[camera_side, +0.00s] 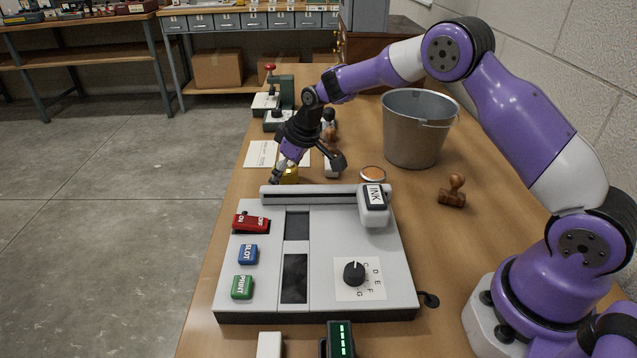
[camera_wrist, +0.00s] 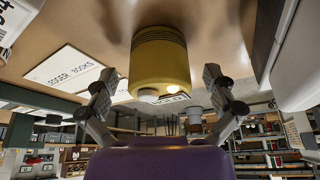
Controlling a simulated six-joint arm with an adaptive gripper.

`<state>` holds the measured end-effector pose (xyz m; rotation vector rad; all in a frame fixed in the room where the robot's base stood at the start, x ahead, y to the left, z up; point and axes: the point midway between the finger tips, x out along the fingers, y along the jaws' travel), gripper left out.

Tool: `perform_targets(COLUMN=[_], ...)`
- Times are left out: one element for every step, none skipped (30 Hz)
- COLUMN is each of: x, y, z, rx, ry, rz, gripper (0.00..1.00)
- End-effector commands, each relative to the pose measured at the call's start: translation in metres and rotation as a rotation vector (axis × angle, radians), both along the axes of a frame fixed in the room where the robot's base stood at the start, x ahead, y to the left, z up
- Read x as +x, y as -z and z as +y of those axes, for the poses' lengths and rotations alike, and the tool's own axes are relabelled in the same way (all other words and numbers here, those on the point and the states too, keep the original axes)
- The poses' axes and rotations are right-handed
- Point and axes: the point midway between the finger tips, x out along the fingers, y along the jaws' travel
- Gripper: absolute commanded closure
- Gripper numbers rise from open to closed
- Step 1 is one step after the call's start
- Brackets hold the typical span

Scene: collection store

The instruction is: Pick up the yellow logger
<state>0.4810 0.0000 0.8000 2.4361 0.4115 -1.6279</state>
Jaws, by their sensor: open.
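The yellow logger (camera_side: 291,174) is a small yellow body standing on the bench just behind the grey machine, partly hidden by my gripper and the machine's bar. In the wrist view the yellow logger (camera_wrist: 159,62) is a ribbed yellow cylinder, close ahead and near the middle between the fingers. My gripper (camera_side: 308,168) is low over the bench at the logger. It also shows in the wrist view (camera_wrist: 163,92), with its fingers spread on either side of the logger and a gap on each side. I cannot tell whether either finger touches it.
The grey machine (camera_side: 336,248) with red, blue and green switches stands directly in front of the logger. A metal bucket (camera_side: 412,130), a wooden stamp (camera_side: 453,191) and a round orange-topped tin (camera_side: 372,174) are to the right. A white card (camera_side: 262,153) lies behind left.

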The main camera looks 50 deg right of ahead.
Motion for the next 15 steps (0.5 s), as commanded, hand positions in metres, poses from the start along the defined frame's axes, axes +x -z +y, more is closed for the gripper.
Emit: perform_targets(x=[0.0,0.0,-0.0001,-0.0001,-0.0001,-0.0002,-0.0002,-0.0002,-0.0003,-0.0003,-0.0005,-0.0004,-0.0004,-0.0005,-0.0006], y=[-0.0003,-0.0003,-0.0004,-0.0004,-0.0004,-0.0003,-0.0004,-0.0004,-0.0003,-0.0002,-0.0001,-0.0003,-0.0001,-0.0001,0.0], z=[0.0,-0.0001,-0.0001,-0.0001,-0.0001,-0.0002,-0.0002,-0.0002,-0.0002,-0.0002,-0.0002,-0.0002,-0.0003,-0.0002,-0.0002], rx=[0.0,0.0,0.0,0.0,0.0,0.0,0.0,0.0,0.0,0.0,0.0,0.0,0.0,0.0,0.0], ry=[0.0,0.0,0.0,0.0,0.0,0.0,0.0,0.0,0.0,0.0,0.001,0.0,0.001,0.001,0.001], rz=[0.0,0.0,0.0,0.0,0.0,0.0,0.0,0.0,0.001,0.001,0.001,0.001,0.001,0.001,0.002], gripper=[0.01,0.01,0.06,0.21,0.36,0.56,0.71,0.8,0.8,0.8,0.8,0.8,0.8,0.8,0.8])
